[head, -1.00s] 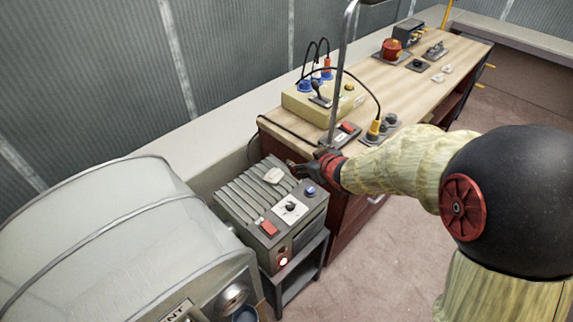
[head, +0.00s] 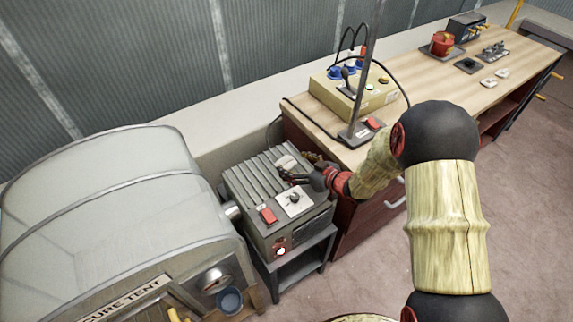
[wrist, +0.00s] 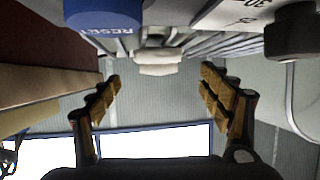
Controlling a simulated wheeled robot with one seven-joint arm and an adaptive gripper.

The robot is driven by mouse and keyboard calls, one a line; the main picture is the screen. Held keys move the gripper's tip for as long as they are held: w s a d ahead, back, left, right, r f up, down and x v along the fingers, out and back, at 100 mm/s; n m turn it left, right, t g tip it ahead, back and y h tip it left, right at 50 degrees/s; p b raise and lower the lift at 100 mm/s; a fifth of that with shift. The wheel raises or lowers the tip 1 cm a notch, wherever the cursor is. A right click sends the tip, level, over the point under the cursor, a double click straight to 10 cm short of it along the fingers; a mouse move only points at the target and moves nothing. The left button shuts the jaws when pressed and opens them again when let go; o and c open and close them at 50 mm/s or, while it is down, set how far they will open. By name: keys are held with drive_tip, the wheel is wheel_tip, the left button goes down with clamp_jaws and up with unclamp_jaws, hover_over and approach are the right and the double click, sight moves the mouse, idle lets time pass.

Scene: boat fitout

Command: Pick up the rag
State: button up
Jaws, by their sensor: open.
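The rag (head: 287,162) is a small pale folded cloth lying on the ribbed top of the grey machine (head: 246,189). In the wrist view the rag (wrist: 159,65) shows beyond the fingertips, centred between the two fingers. My gripper (head: 303,171) is just to the right of the rag, low over the machine's top. In the wrist view my gripper (wrist: 160,80) has its fingers wide apart with nothing between them. In the head view the fingers are small and partly overlap the rag's right side, so contact cannot be told.
The machine has a red switch (head: 267,215), a white dial plate (head: 295,200) and a blue RESET button (wrist: 100,14). A large pale tent-like cabinet (head: 110,215) stands at left. A wooden bench (head: 425,95) with a yellow control box (head: 352,95) and a lamp post lies behind.

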sight(287, 161)
drive_tip(key=x, duration=0.1)
drive_tip(key=b+x, duration=0.1)
drive_tip(key=x, duration=0.1)
drive_tip(key=shift+d+f, duration=0.1)
drive_tip(key=shift+f, duration=0.15)
drive_tip(key=shift+w+a, duration=0.25)
drive_tip(key=c, duration=0.3)
drive_tip(key=c, duration=0.7)
drive_tip(key=shift+c, duration=0.4)
